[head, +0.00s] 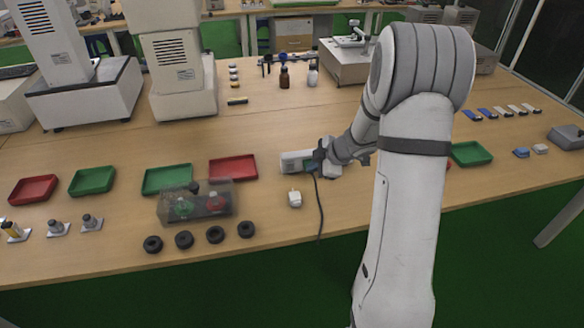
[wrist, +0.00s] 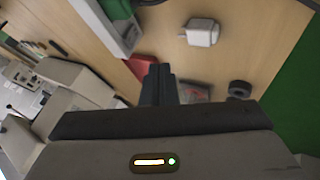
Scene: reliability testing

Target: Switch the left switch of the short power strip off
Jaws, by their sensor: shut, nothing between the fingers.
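A light grey power strip (head: 293,161) lies on the table in the middle of the head view. My gripper (head: 319,156) is at its right part and hides some of it. In the wrist view the strip (wrist: 92,14) is at the top left, cut by the frame edge, with a green part beside its pale edge. My gripper (wrist: 158,82) is shut and empty there, its fingertips apart from the strip in the picture. I cannot make out the left switch or its position, nor whether the gripper touches the strip.
A dark cable (head: 319,207) runs to the table's front edge. A white plug (head: 295,198) stands in front of the strip. A red tray (head: 233,168), a clear box (head: 165,207) and several black rings (head: 215,235) are left. Table behind the strip is mostly clear.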

